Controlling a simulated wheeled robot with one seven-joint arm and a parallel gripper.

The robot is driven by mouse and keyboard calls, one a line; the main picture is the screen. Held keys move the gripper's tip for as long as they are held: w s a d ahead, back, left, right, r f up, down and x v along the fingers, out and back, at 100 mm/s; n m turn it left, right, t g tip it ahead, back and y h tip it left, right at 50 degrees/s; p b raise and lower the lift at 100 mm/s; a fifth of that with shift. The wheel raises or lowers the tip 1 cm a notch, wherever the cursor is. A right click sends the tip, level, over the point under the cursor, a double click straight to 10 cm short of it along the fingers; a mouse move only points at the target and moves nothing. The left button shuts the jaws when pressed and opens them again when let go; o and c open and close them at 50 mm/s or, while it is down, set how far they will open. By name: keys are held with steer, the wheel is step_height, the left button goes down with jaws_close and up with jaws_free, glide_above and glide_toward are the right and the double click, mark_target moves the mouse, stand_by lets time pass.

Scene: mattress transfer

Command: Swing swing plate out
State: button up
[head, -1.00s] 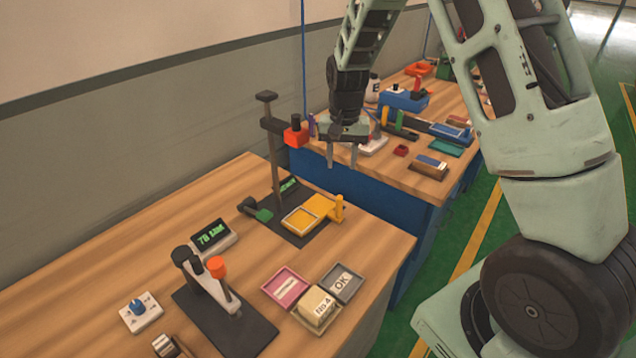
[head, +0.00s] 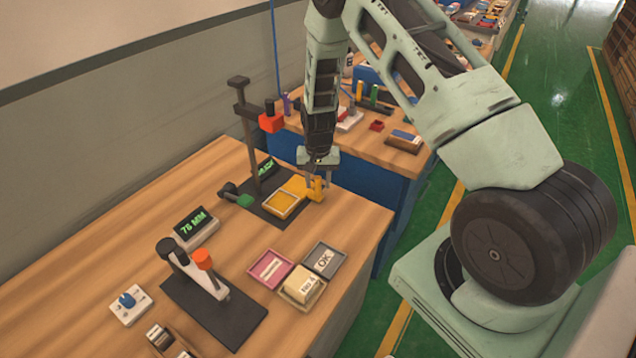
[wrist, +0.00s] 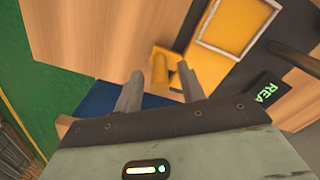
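The yellow swing plate (head: 290,196) lies on the dark base of the stand at the back of the near bench. It has a framed square pad and an upright yellow handle post (head: 317,190) at its right end. My gripper (head: 318,184) points down at the post, with its fingers apart. In the wrist view, the post (wrist: 160,68) appears between the two open fingers (wrist: 160,88), near their tips. I cannot tell whether the fingers reach down around it. The plate's frame (wrist: 228,27) is at the top of that view.
The stand's dark column (head: 247,140) with a red block (head: 270,122) rises left of my arm. A green-tipped lever (head: 243,200) is left of the plate. A second fixture (head: 213,297), a pink tray (head: 270,268) and an OK tray (head: 325,260) are nearer. Bare wood lies between.

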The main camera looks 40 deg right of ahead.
steer(key=shift+f, duration=1.25)
jaws_close()
